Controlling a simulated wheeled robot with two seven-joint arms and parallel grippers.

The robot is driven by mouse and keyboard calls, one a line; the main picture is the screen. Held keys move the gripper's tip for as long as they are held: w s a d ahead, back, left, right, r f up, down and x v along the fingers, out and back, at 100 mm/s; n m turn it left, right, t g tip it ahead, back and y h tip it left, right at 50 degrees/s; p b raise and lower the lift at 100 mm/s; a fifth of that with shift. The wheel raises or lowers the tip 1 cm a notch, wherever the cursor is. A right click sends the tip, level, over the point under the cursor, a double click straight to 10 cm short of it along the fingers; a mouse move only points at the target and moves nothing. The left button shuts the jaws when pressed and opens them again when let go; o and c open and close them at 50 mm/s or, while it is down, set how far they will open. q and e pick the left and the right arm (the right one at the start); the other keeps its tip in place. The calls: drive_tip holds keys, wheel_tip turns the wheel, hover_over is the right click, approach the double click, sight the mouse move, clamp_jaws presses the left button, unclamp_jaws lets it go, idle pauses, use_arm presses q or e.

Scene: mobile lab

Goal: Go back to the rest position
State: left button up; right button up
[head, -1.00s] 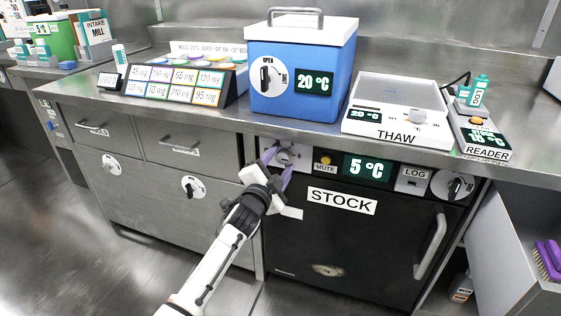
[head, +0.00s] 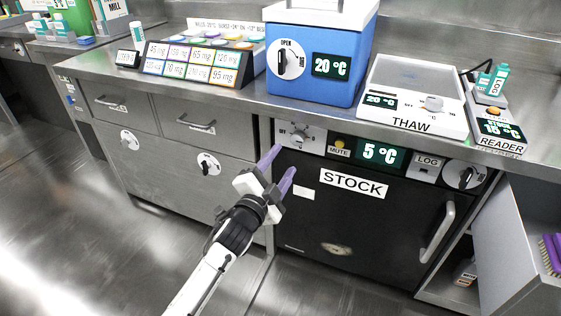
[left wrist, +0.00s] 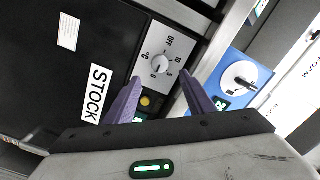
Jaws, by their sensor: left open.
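My left gripper (head: 278,172) is open and empty, with purple fingers, in front of the black stock fridge (head: 340,225). It is below and a little left of the fridge's dial (head: 298,136), apart from it. In the left wrist view the two fingers (left wrist: 156,98) stand apart with nothing between them. The dial (left wrist: 160,64) shows beyond the fingertips there, on a white plate. My right gripper is not in view.
The steel counter (head: 240,108) holds a blue box (head: 312,70), a thaw plate (head: 415,95), a reader (head: 498,130) and a labelled rack (head: 195,67). The fridge handle (head: 438,232) is at the right. An open-fronted shelf (head: 510,250) stands far right. Floor at the left is clear.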

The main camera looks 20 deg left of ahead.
use_arm(q)
drive_tip(key=shift+s, duration=0.2)
idle(0.3)
drive_tip(key=s+a+f+n+g+y, duration=0.1)
drive_tip(key=s+f+n+g, duration=0.5)
drive_tip(key=s, duration=0.7)
drive_tip(key=s+a+f+n+g, duration=0.1)
drive_tip(key=s+f+n+g, duration=0.35)
drive_tip(key=s, duration=0.95)
drive_tip(key=s+d+f+g, duration=0.1)
drive_tip(key=s+g, duration=0.1)
drive_tip(key=s, duration=0.4)
drive_tip(key=s+d+f+g, duration=0.1)
drive_tip(key=s+f+g, duration=0.1)
drive_tip(key=s, duration=0.4)
drive_tip(key=w+d+f+t+h, duration=0.3)
drive_tip(key=w+d+f+t, duration=0.15)
drive_tip(key=d, duration=0.25)
wheel_tip(320, 180, up, 9)
drive_tip(key=a+p, duration=0.1)
drive_tip(key=p, duration=1.4)
drive_tip(key=shift+w+r+m+t, duration=0.2)
drive_tip(key=shift+w+m+t, duration=0.1)
drive_tip(key=shift+m, duration=0.15)
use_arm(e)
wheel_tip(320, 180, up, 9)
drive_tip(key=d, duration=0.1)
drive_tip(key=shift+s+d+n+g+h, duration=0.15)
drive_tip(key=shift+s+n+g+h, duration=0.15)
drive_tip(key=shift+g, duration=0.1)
